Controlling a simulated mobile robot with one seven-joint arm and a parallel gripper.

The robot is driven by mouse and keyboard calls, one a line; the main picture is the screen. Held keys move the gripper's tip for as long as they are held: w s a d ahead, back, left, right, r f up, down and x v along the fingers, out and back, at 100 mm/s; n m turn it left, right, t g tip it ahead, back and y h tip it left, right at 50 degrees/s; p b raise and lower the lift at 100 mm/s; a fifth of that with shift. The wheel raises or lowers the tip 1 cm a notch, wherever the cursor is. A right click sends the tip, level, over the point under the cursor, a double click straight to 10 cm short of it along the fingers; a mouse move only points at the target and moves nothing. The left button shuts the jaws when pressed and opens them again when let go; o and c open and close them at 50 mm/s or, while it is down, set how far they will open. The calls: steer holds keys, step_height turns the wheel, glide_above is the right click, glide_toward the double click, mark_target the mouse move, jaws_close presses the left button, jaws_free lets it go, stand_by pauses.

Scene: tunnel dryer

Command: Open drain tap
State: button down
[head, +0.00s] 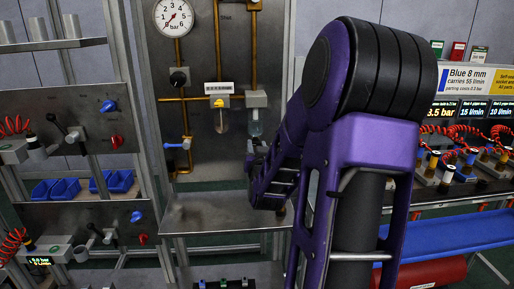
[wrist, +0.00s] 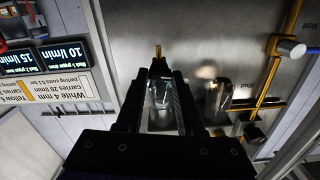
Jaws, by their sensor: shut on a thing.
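A clear bowl hangs under a grey block on the steel panel, at the centre of the head view (head: 255,129). In the wrist view, which is upside down, the bowl (wrist: 160,95) lies between my gripper's fingers. The drain tap, a small dark piece with a brass stub (wrist: 157,50), sits at the bowl's lower end. My gripper (wrist: 160,70) is shut on the drain tap, with the stub sticking out past the fingertips. In the head view my purple arm reaches to the bowl and hides most of the gripper. How far the tap is turned cannot be told.
A second bowl (head: 222,122) hangs to the left, with brass pipes (head: 218,45) around it. A valve with a blue lever (head: 178,145) and a pressure gauge (head: 174,17) are further left. A bare steel shelf (head: 215,213) lies below. A display rack with hoses stands to the right.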

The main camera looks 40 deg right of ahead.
steer(key=shift+m+b, duration=1.45)
steer(key=shift+m, duration=1.35)
steer(key=c, duration=0.5)
jaws_free()
steer(key=shift+c, duration=0.2)
